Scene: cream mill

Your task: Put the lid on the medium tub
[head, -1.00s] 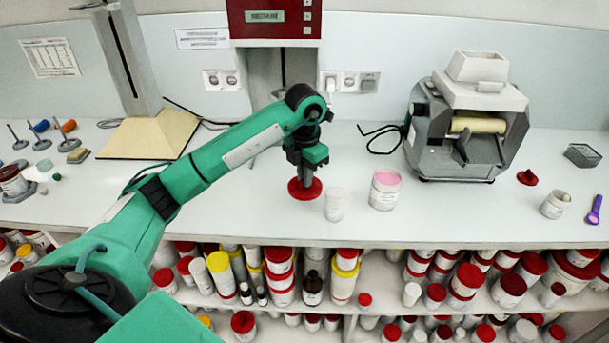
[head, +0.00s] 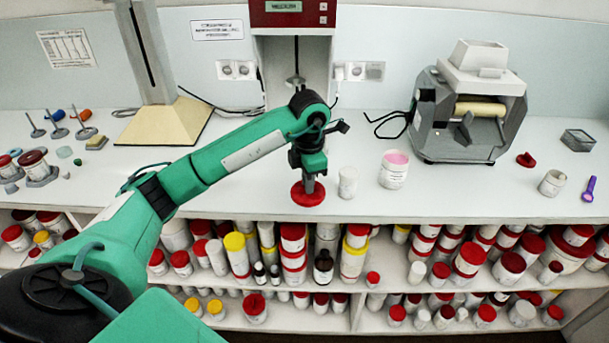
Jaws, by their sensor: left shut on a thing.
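My left gripper (head: 308,178) is shut on a red lid (head: 308,195), which it holds from above, flat side level. The lid is near the counter's front edge; I cannot tell how high it is above the surface. A tub with pink contents (head: 393,174) stands open on the counter, to the right of the lid and a little farther back. A smaller white tub (head: 348,184) stands between them, close beside the lid. Another open white tub (head: 552,183) stands far to the right. My right gripper is not in view.
A grey roller mill (head: 470,115) stands behind and right of the pink-filled tub. A red machine (head: 292,14) is at the back. A small red object (head: 525,160) and a purple tool (head: 589,189) lie at right. Shelves below the counter (head: 450,205) hold many lidded tubs.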

